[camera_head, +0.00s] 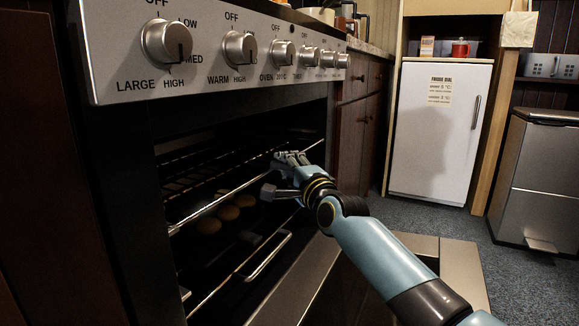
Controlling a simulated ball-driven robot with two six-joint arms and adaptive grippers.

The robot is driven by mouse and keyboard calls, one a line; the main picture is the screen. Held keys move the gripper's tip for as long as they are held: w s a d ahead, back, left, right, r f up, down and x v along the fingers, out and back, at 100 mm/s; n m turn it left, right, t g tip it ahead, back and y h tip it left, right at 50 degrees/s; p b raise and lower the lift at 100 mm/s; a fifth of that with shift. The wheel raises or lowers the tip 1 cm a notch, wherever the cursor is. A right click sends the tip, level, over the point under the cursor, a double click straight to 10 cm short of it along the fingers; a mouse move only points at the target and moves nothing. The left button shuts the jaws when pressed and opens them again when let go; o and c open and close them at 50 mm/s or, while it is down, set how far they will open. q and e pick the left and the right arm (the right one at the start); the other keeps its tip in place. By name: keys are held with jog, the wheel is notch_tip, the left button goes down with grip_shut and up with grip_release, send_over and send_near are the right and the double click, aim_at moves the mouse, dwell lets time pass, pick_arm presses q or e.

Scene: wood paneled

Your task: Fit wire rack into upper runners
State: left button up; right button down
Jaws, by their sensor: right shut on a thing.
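The oven (120,180) stands open at the left, below its knob panel. A wire rack (200,170) lies inside the oven cavity at the upper level, its front rail slanting toward the right. My right gripper (285,168) reaches in at the oven mouth and is shut on the wire rack near its front right part. The runners are too dark to make out. My left gripper is not in this view.
Several round brown items (229,211) sit lower in the oven. Another rail with a handle-like loop (268,258) is below them. The oven door (300,280) is lowered in front. A white fridge (440,130) and a steel bin (540,180) stand at the right beyond open carpet.

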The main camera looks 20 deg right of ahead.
aim_at(259, 157)
jog(key=shift+w+a+b, duration=0.25)
jog(key=shift+w+a, duration=0.9)
jog(key=shift+w, duration=0.3)
jog(key=shift+w+a+b, duration=0.25)
jog(key=shift+w+a, duration=0.9)
jog(key=shift+w, duration=0.25)
jog(key=c, duration=1.2)
grip_release()
jog(key=s, duration=0.8)
jog(key=shift+d+f, duration=0.1)
jog(key=shift+f, duration=0.3)
jog(key=shift+f, duration=0.1)
